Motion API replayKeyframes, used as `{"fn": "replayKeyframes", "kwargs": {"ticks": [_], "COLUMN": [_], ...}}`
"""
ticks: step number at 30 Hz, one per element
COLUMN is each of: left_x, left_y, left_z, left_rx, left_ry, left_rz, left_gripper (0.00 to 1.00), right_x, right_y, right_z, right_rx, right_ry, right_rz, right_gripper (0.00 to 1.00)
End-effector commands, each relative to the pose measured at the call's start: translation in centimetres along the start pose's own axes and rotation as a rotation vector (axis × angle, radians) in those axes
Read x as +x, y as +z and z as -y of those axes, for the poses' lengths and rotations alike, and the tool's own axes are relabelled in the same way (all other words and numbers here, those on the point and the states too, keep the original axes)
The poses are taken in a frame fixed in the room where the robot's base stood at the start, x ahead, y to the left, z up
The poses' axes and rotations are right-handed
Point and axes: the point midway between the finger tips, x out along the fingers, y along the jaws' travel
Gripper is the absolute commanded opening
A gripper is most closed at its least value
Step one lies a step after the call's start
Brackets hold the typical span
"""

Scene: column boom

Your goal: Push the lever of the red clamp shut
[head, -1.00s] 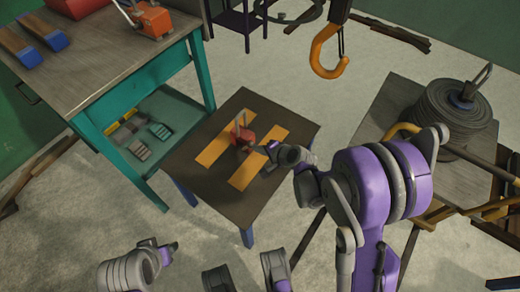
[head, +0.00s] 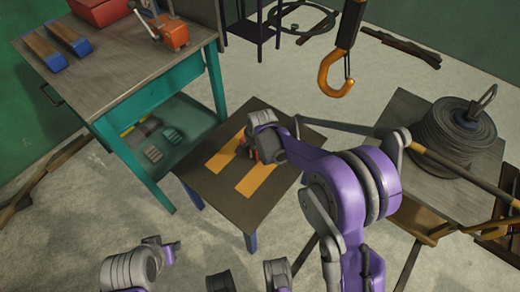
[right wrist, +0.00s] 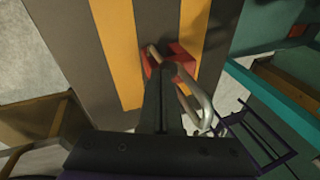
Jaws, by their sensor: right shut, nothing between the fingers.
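The red clamp (head: 251,155) stands on the small dark table (head: 208,187) with two yellow strips. In the head view my right gripper (head: 256,135) is over it and hides most of it. In the right wrist view the clamp's red body (right wrist: 182,62) shows behind the fingertips, with a bent grey metal bar (right wrist: 190,103) running down beside them. My right gripper (right wrist: 165,72) is shut and empty, close to the clamp; I cannot tell if it touches. The lever's exact position is unclear. My left gripper (head: 170,251) is low at the left, away from the table; its jaws are too small to judge.
A teal workbench (head: 107,80) at the upper left carries an orange clamp (head: 173,34) and blue-ended blocks (head: 65,42). An orange hook (head: 334,78) hangs at the upper right. A cable coil (head: 455,128) sits on a stand at the right.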

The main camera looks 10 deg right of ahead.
Motion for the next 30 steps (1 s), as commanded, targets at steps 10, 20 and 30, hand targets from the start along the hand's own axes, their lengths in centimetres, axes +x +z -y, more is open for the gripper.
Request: {"fn": "replayKeyframes", "kwargs": {"ticks": [10,20,30], "left_x": [0.1,0.4,-0.2], "left_y": [0.0,0.1,-0.1], "left_z": [0.0,0.0,0.0], "left_rx": [0.000,0.000,0.000], "left_ry": [0.000,0.000,0.000], "left_rz": [0.000,0.001,-0.001], "left_gripper": [0.50,0.50,0.50], "right_x": [1.4,1.9,1.0], "right_y": [0.7,0.9,0.8], "right_z": [3.9,4.9,5.2], "right_rx": [-0.053,-0.071,-0.071], "right_ry": [0.317,0.444,0.441], "right_rz": [-0.038,-0.053,-0.052], "right_gripper": [0.00,0.00,0.00]}}
